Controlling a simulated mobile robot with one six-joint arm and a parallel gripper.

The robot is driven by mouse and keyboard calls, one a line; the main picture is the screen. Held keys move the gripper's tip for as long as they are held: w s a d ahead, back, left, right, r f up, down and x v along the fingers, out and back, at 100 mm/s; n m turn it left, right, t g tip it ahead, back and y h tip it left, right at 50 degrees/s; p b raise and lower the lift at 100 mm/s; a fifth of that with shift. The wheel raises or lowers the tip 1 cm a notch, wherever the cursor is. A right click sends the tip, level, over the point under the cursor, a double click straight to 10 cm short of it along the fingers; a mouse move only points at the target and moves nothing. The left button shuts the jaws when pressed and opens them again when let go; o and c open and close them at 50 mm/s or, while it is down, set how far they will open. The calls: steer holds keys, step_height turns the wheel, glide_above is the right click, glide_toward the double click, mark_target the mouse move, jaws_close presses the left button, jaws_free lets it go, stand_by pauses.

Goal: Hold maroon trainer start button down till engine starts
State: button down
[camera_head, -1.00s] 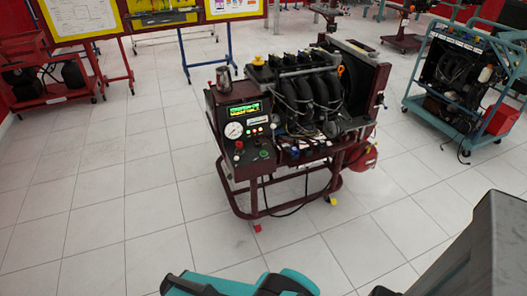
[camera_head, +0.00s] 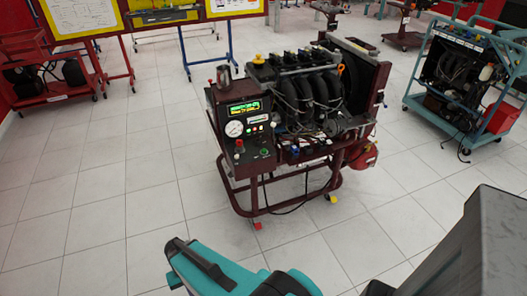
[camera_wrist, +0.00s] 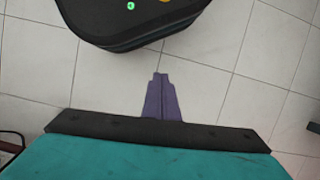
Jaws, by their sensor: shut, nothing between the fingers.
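The maroon trainer (camera_head: 232,167) stands on its wheeled frame in the middle of the head view. Its sloping control panel has a lit green display (camera_head: 245,107), a white round gauge (camera_head: 234,129), a green button (camera_head: 264,152) and a red-topped knob (camera_head: 239,145). The button labels are too small to read, so I cannot tell which is the start button. My gripper (camera_wrist: 161,80) shows in the wrist view with its fingers together and empty, above bare floor. The trainer is not recognizable in the wrist view. My teal arm is low in the head view, apart from the trainer.
A teal-framed trainer cart (camera_head: 458,80) stands at the right. A red cart (camera_head: 49,92) and a yellow-framed board (camera_head: 80,20) stand at the back left. The tiled floor (camera_head: 130,195) in front and left of the maroon trainer is clear.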

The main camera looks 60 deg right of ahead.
steer(key=w+d+r+m+t+p, duration=0.15)
steer(key=w+d+r+m, duration=0.3)
steer(key=d, duration=0.45)
steer(key=w+d+r+m+t, duration=0.35)
steer(key=w+d+r, duration=0.2)
steer(key=d, duration=0.45)
steer(key=w+d+r+m+t, duration=0.2)
steer(key=w+d+r+m, duration=0.3)
steer(key=d, duration=0.4)
step_height(320, 180, up, 21)
steer(key=m+t+h+p, duration=0.2)
steer(key=m+t+h, duration=0.3)
steer(key=m, duration=0.8)
glide_above(265, 152)
steer(key=shift+d+f+g+h, duration=0.1)
steer(key=shift+d+g+h, duration=0.05)
steer(key=shift+g+h, duration=0.2)
steer(key=shift+f, duration=0.15)
step_height(265, 152, down, 6)
steer(key=b, duration=0.4)
steer(key=shift+f+b, duration=0.15)
steer(key=shift+b, duration=0.25)
steer(key=shift+f+b, duration=0.45)
steer(key=shift+f, duration=0.7)
